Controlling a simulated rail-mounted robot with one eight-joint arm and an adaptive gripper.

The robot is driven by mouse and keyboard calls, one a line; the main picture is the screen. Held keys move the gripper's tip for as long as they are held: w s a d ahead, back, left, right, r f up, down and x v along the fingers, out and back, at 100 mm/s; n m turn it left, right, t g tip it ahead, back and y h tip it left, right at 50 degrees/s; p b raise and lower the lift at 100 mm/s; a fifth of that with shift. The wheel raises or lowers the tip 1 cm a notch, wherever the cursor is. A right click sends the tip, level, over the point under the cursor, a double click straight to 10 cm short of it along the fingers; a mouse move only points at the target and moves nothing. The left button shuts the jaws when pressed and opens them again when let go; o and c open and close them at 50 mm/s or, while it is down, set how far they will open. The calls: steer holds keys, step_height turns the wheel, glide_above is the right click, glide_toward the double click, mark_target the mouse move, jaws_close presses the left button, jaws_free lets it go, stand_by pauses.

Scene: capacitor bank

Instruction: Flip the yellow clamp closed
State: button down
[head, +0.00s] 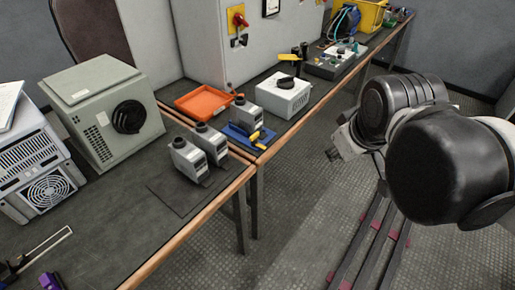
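The yellow clamp (258,135) is small in the head view, on a blue base (238,130) near the table's front edge. Its yellow part has a dark end that points toward the front edge. At this size I cannot tell for sure how far the clamp is open. My gripper (340,152) is at the right, beyond the table edge over the floor, well apart from the clamp. My dark arm links cover part of it, and its fingers are too small and hidden to read.
Grey capacitor units (205,143) stand left of the clamp. An orange tray (203,103) lies behind them. A white box with a black knob (284,96) stands to the right. A grey cabinet (215,50) rises behind. The floor between table and arm is clear.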

steer(key=w+a+f+n+g, duration=0.1)
steer(key=w+a+n, duration=0.3)
steer(key=w+n, duration=0.25)
steer(key=n+g+h+b, duration=0.2)
steer(key=n+h+b, duration=0.1)
steer(key=n, duration=1.4)
glide_above(253, 159)
steer(key=s+a, duration=0.3)
steer(key=s, duration=0.1)
step_height(253, 159, down, 15)
steer(key=shift+a+r, duration=0.1)
steer(key=shift+r, duration=0.1)
steer(key=b+x, duration=0.3)
steer(key=x, duration=0.7)
steer(key=shift+w+a+f, duration=0.1)
steer(key=shift+w+f, duration=0.05)
steer(key=shift+f, duration=0.15)
steer(key=shift+w+d+r, duration=0.25)
steer(key=shift+w+d, duration=0.6)
steer(key=shift+w, duration=0.1)
steer(key=shift+w+d, duration=0.35)
steer(key=shift+w, duration=0.2)
